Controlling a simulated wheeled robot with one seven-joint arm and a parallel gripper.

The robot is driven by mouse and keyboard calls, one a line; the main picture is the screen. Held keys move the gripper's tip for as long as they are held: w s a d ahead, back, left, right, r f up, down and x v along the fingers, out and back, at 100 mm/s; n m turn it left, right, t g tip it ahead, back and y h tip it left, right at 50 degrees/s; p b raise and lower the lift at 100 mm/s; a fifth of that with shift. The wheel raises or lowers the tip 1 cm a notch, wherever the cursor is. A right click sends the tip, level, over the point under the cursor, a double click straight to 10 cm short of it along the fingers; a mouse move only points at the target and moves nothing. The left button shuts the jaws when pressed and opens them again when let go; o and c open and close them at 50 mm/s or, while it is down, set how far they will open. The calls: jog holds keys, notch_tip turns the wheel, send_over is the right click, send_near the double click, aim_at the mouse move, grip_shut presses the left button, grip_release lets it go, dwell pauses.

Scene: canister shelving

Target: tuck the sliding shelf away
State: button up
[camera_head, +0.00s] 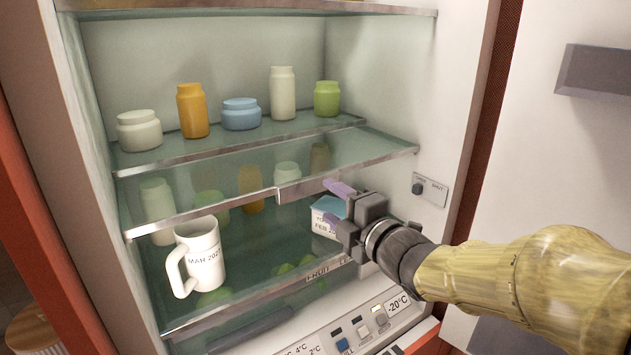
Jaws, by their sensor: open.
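The sliding shelf (200,207) is a glass pane with a metal front rim in the middle of the fridge. Its front edge stands further forward than the shelf above it. A raised metal lip (305,186) sits right of centre on that rim. My gripper (337,205) is at the right end of this lip, jaws open and empty. One purple-tipped finger is at about the lip's height and the other is lower. I cannot tell whether either touches the lip.
Several jars and bottles, including an orange bottle (193,111), stand on the upper shelf (240,146). Below the sliding shelf are a white mug (198,257) and a dated white tub with a blue lid (322,222), close behind my gripper. A control panel (365,325) lies beneath.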

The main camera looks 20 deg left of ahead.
aim_at(311, 188)
jog(key=p+x, duration=0.2)
jog(key=x, duration=0.7)
jog(key=shift+d+p, duration=0.1)
jog(key=shift+p, duration=0.3)
grip_shut()
